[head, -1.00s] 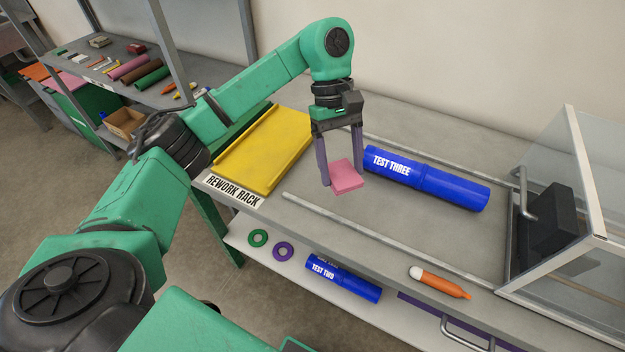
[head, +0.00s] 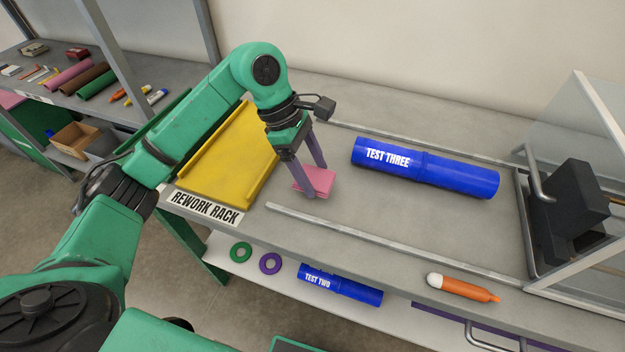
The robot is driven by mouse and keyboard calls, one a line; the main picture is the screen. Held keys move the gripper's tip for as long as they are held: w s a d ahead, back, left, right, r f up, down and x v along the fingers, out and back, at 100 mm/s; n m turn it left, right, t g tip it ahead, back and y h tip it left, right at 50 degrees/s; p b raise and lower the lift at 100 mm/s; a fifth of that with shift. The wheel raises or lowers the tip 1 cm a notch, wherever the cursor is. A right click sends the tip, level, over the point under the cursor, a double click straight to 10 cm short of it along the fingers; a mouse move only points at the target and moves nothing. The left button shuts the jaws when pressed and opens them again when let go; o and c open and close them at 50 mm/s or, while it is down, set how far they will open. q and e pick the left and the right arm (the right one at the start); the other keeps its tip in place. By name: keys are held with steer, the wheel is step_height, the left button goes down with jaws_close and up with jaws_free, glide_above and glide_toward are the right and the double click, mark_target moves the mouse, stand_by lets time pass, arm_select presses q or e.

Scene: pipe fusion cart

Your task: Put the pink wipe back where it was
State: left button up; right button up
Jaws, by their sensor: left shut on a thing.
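The pink wipe (head: 318,181) is a small folded square between the fingertips of my left gripper (head: 311,188). My left gripper is shut on it, with the fingers pointing down. The wipe is at or just above the grey bench top, between the yellow rack and the blue pipe; I cannot tell if it touches the surface. My right gripper is not in view.
The yellow tray (head: 236,157) marked REWORK RACK lies left of the wipe. The blue TEST THREE pipe (head: 425,168) lies to the right. A metal rail (head: 390,240) runs in front. An orange marker (head: 462,288) lies near the front edge. A clear-walled box (head: 575,130) stands at right.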

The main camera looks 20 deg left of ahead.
mark_target(310, 176)
arm_select(q)
step_height(310, 176, down, 3)
steer(key=shift+f, duration=0.25)
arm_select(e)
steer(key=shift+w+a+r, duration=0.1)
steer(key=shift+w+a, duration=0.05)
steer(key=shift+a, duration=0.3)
arm_select(q)
steer(key=shift+f, duration=0.15)
steer(key=o, duration=1.3)
steer(key=shift+c, duration=0.2)
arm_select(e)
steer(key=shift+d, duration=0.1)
arm_select(q)
steer(key=shift+r, duration=0.35)
steer(key=b+v, duration=0.1)
steer(key=v, duration=1)
steer(key=shift+a+r, duration=0.2)
steer(key=shift+r, duration=0.15)
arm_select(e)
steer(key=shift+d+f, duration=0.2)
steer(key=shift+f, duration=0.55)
